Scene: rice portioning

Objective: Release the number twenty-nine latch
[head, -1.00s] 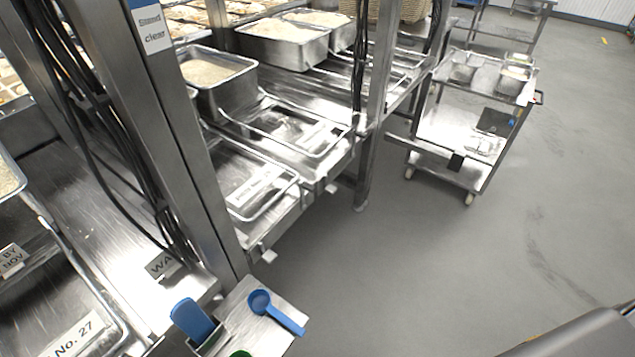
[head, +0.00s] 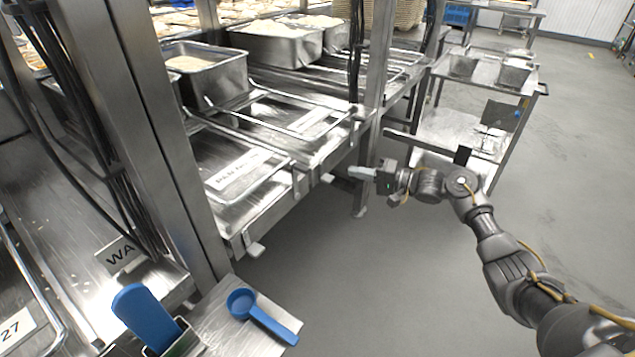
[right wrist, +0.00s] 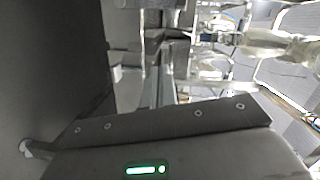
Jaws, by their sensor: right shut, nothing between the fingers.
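Small pale latch tabs stick out under the front edge of the steel bench in the head view. One tab (head: 255,249) is at the near corner and another tab (head: 327,178) is farther along. I cannot read a number twenty-nine on either. My right gripper (head: 356,172) is shut and empty. It points left towards the bench front, just right of the farther tab; I cannot tell whether they touch. A pan tray (head: 270,178) with a partly legible label lies above the near tab. My left gripper is not in view.
Steel pans of rice (head: 205,88) stand at the back of the bench. A steel upright (head: 378,75) rises beside my right gripper. A blue scoop (head: 262,318) lies on a small shelf at the front. A steel cart (head: 460,130) stands behind my arm. The grey floor is otherwise open.

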